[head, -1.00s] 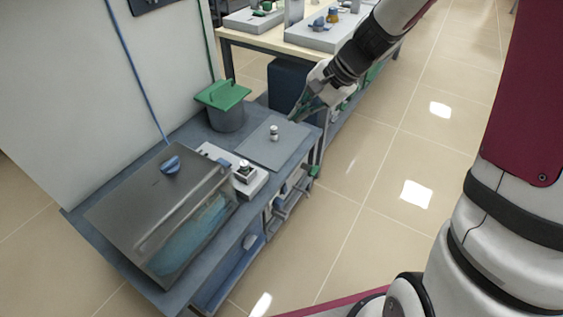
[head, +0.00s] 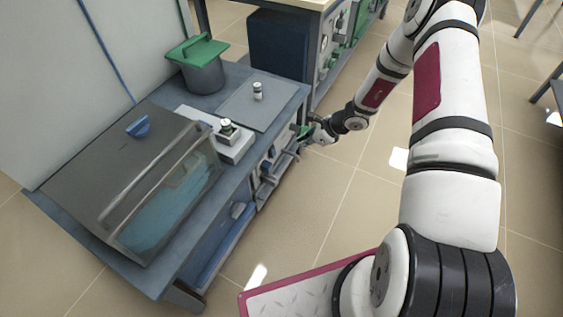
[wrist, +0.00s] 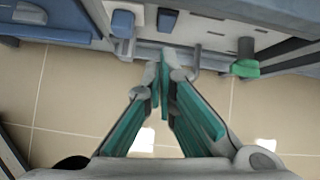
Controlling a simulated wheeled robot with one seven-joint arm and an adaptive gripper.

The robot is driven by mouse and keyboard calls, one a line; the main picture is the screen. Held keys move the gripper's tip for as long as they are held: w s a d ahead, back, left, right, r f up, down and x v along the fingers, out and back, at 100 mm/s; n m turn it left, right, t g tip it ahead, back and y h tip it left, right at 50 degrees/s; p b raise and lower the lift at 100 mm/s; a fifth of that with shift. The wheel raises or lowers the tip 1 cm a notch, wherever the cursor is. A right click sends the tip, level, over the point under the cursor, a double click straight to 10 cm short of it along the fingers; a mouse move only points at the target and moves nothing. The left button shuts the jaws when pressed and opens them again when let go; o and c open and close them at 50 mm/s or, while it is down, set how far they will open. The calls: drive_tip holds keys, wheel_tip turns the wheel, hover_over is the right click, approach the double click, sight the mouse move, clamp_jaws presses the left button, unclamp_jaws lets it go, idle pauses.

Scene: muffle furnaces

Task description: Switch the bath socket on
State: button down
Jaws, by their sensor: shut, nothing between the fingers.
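The front service panel (head: 268,168) under the bench edge carries blue fittings and grey pipe-like handles. In the wrist view the panel (wrist: 215,32) shows a left blue block (wrist: 122,23) and a right blue block (wrist: 167,20). I cannot tell which fitting is the bath socket's switch. The water bath (head: 105,160), with a grey lid and clear front, stands on the bench. My gripper (head: 312,134) is at the panel's far right end in the head view. In the wrist view its green-padded fingers (wrist: 160,88) are shut and empty, just below the blue blocks; contact is unclear.
A green-handled valve (wrist: 245,66) and a grey bent handle (wrist: 196,60) stick out close right of the fingertips. The tiled floor (head: 300,215) is open.

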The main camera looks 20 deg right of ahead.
sight(273, 152)
drive_tip(key=shift+m, duration=0.9)
drive_tip(key=f, duration=0.4)
drive_tip(key=s+d+f, duration=0.1)
drive_tip(key=shift+f+b, duration=0.4)
drive_tip(key=shift+a, duration=0.1)
drive_tip(key=w+a+r+b+x, duration=0.1)
drive_tip(key=b+x, duration=0.4)
drive_tip(key=x, duration=0.7)
drive_tip(key=shift+w+a, duration=0.35)
drive_tip(key=shift+w, duration=0.15)
drive_tip(key=shift+f, duration=0.1)
